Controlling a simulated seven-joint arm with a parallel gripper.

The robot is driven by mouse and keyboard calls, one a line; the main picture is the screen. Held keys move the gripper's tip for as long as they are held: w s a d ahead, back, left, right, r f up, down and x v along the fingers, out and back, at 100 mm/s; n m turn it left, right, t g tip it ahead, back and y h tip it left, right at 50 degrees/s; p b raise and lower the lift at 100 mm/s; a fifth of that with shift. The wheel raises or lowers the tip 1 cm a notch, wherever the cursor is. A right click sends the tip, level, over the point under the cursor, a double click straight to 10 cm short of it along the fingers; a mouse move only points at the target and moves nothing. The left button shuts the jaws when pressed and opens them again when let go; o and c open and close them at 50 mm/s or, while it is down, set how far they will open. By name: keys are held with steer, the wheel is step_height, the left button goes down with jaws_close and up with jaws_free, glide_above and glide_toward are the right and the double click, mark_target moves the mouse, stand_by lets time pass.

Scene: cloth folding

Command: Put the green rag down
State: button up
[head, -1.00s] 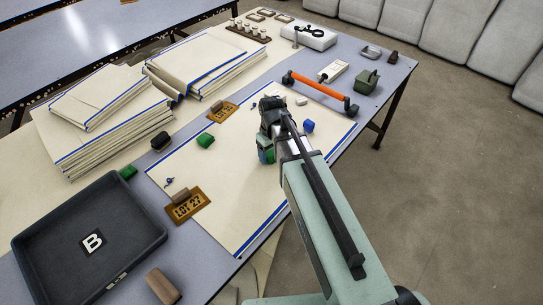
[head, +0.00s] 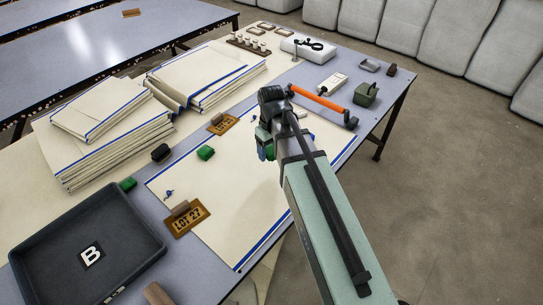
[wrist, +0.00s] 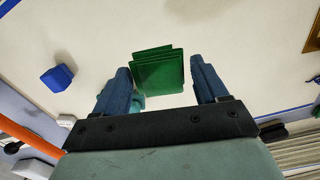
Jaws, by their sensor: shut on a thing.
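The green rag (wrist: 158,70) is a small folded square between the two blue fingers of my gripper (wrist: 160,88) in the wrist view. My gripper is shut on it, above the cream cloth (wrist: 220,25). In the head view, my gripper (head: 266,148) is over the upper right part of the cream cloth (head: 225,200), which has blue edge stripes. There the rag is mostly hidden by my gripper and arm. The gap between rag and cloth is hard to judge.
A green block (head: 206,153) and a LOT 27 tag (head: 187,218) lie on the cloth's left side. A blue block (wrist: 57,77) is beside my gripper. An orange-handled tool (head: 318,98), a dark tray (head: 35,235) and stacked cloths (head: 105,125) surround it. The cloth's lower middle is clear.

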steer(key=shift+r, duration=0.95)
steer(key=s+a+n, duration=0.2)
steer(key=s+a, duration=0.2)
steer(key=a, duration=0.8)
steer(key=n, duration=0.9)
glide_above(80, 270)
steer(key=shift+f, duration=4.9)
steer(key=o, duration=1)
steer(key=shift+f, duration=0.1)
